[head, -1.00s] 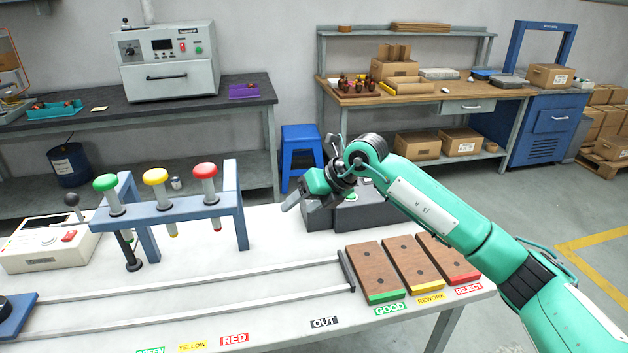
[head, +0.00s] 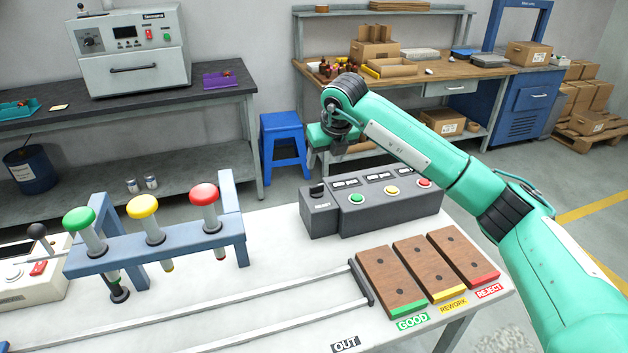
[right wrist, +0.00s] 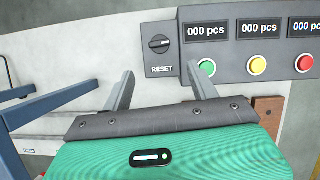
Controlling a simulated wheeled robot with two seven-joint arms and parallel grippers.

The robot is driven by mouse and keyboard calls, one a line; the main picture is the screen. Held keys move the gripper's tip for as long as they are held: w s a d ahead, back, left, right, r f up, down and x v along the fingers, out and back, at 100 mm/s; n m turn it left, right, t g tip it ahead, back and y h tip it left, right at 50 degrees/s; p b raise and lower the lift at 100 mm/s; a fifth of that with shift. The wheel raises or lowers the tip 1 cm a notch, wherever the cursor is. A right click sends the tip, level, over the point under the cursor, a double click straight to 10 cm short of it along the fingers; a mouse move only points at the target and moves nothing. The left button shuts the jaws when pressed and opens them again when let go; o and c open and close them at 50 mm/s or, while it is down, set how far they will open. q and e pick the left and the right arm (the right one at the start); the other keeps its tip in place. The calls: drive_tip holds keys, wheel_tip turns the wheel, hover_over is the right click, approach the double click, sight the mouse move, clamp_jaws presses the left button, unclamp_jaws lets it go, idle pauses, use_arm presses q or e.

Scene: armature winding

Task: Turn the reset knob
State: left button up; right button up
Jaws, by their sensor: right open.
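The reset knob (head: 318,188) is a black round knob on the left end of a dark grey counter box (head: 376,205). In the right wrist view, the knob (right wrist: 159,44) sits above the word RESET, its pale mark lying nearly level. My right gripper (right wrist: 159,78) is open and empty, its two grey fingers apart and pointing toward the RESET panel, with the knob showing between and beyond them. In the head view it is above and behind the box, its fingertips mostly hidden. Nothing touches the knob. My left gripper is not in view.
The box carries green, yellow and red buttons (head: 424,184) and displays reading 000 pcs. Wooden GOOD, REWORK and REJECT plates (head: 392,280) lie in front. A blue stand (head: 155,250) with coloured-topped plungers stands to the left. White table surface (head: 270,240) is clear between.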

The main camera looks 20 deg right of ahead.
sight(317, 186)
drive_tip(key=p+x, duration=0.1)
drive_tip(key=x, duration=0.9)
drive_tip(key=shift+x, duration=0.9)
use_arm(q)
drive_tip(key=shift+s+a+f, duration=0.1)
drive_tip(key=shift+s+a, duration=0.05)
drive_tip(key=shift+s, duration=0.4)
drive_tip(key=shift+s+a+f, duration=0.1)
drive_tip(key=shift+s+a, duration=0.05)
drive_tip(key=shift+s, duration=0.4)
use_arm(e)
drive_tip(key=shift+c, duration=0.2)
drive_tip(key=c, duration=1)
